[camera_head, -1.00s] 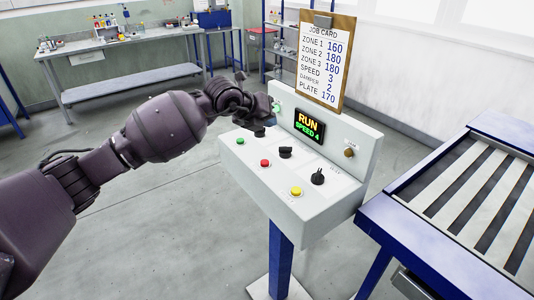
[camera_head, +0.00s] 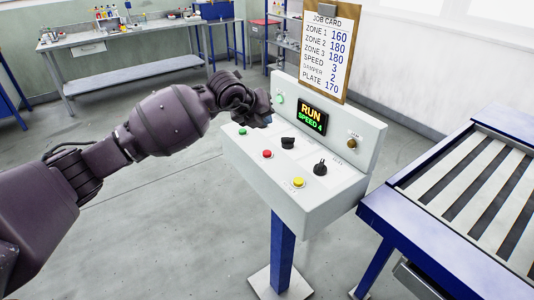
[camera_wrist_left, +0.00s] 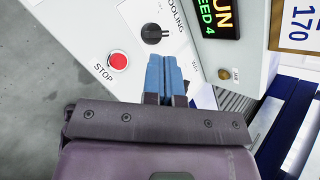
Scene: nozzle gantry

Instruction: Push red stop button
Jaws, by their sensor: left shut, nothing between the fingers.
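The red stop button (camera_head: 267,154) sits on the sloped top of a white control panel (camera_head: 312,212), between a green button (camera_head: 243,131) and a yellow button (camera_head: 299,182). In the left wrist view the red button (camera_wrist_left: 118,61) shows clear beside the word STOP. My left gripper (camera_head: 266,121) is over the far left part of the panel, apart from the red button. Its blue fingertips (camera_wrist_left: 165,76) are together and empty, to the right of the button in the wrist view. My right gripper is not in view.
Black knobs (camera_head: 288,142) (camera_head: 320,167) stand close to the buttons. The upright panel back carries a display (camera_head: 311,117) reading RUN, SPEED 4, and a job card (camera_head: 326,47). A blue-framed conveyor (camera_head: 440,220) stands at right; a workbench (camera_head: 130,40) is behind.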

